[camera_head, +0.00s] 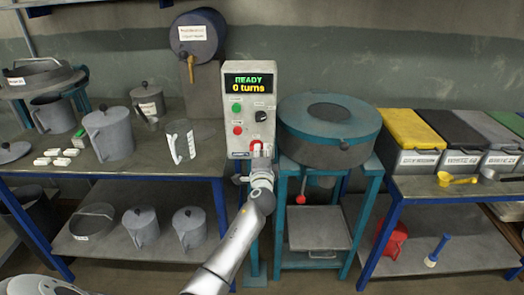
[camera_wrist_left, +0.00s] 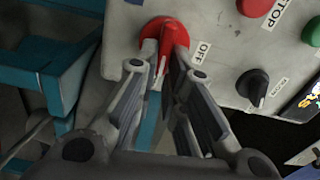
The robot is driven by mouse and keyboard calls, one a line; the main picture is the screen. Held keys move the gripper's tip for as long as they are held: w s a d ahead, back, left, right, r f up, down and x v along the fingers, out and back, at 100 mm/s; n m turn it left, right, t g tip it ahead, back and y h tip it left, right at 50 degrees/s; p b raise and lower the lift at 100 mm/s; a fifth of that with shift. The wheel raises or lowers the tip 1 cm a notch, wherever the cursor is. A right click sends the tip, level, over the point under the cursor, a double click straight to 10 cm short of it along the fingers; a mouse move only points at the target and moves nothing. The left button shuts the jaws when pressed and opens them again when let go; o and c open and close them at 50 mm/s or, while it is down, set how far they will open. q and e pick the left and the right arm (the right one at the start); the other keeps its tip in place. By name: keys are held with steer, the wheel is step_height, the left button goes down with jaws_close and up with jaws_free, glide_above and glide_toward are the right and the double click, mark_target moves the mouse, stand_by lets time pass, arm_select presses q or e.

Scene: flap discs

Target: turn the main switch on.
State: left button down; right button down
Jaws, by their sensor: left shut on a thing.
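The red rotary main switch (camera_head: 256,145) sits at the bottom of the grey control box (camera_head: 250,80). My left gripper (camera_head: 260,155) reaches it from below. In the left wrist view, the red switch (camera_wrist_left: 165,40) has its handle between the two fingers of my left gripper (camera_wrist_left: 164,72), which is shut on it. An "OFF" label (camera_wrist_left: 202,50) is on the panel to the right of the switch. A white mark shows on the handle. The box's display (camera_head: 249,82) is lit and reads "READY" and "0 turns". My right gripper is not in view.
A green button (camera_head: 237,107), a black knob (camera_head: 261,116) and a red stop button (camera_head: 238,130) are above the switch. A round teal-rimmed machine (camera_head: 330,125) stands close on the right. A clear beaker (camera_head: 180,142) stands on the bench at left.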

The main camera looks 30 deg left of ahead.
arm_select(q)
steer(key=shift+f+m, duration=0.2)
steer(key=shift+m, duration=0.4)
steer(key=c, duration=1.5)
jaws_free()
steer(key=v, duration=1.2)
